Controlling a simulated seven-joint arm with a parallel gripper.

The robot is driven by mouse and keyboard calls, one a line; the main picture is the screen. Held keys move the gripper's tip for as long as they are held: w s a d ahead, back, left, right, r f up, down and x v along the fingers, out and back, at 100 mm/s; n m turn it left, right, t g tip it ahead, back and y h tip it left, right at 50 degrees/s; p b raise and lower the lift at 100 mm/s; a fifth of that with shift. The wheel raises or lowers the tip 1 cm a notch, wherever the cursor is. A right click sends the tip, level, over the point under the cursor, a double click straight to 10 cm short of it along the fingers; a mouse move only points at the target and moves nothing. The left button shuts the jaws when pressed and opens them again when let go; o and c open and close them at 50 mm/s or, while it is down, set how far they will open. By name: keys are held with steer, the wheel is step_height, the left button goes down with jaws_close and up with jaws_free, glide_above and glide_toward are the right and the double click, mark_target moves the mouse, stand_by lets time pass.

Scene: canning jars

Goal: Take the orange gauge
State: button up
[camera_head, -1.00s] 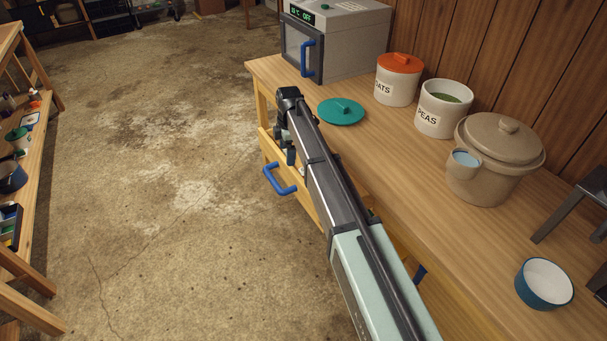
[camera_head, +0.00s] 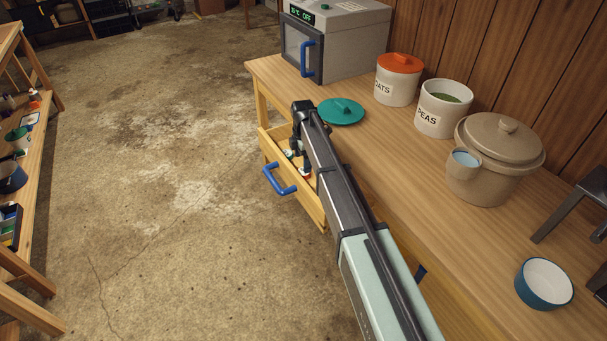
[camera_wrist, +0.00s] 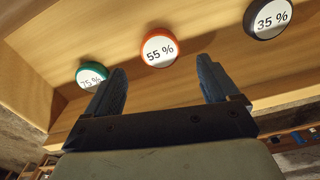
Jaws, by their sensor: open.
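The orange gauge (camera_wrist: 160,48), a round dial reading 55 %, lies in the open wooden drawer in the wrist view. A green gauge (camera_wrist: 91,75) reading 75 % lies to its left, and a black gauge (camera_wrist: 268,18) reading 35 % to its right. My gripper (camera_wrist: 163,82) is open and empty, and the orange gauge appears between and beyond its fingertips, not touched. In the head view my arm reaches over the drawer (camera_head: 314,209), and the gauges there are mostly hidden or too small to tell apart.
The drawer has a blue handle (camera_head: 279,180). On the bench (camera_head: 400,165) stand a grey oven-like box (camera_head: 345,45), a green lid (camera_head: 341,111), an orange-lidded jar (camera_head: 397,84), a peas jar (camera_head: 440,118), a brown crock (camera_head: 490,170) and a blue bowl (camera_head: 544,284).

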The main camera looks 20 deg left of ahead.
steer(key=shift+d+f, duration=0.1)
steer(key=shift+f, duration=2.5)
steer(key=c, duration=1.1)
steer(key=shift+c, duration=0.2)
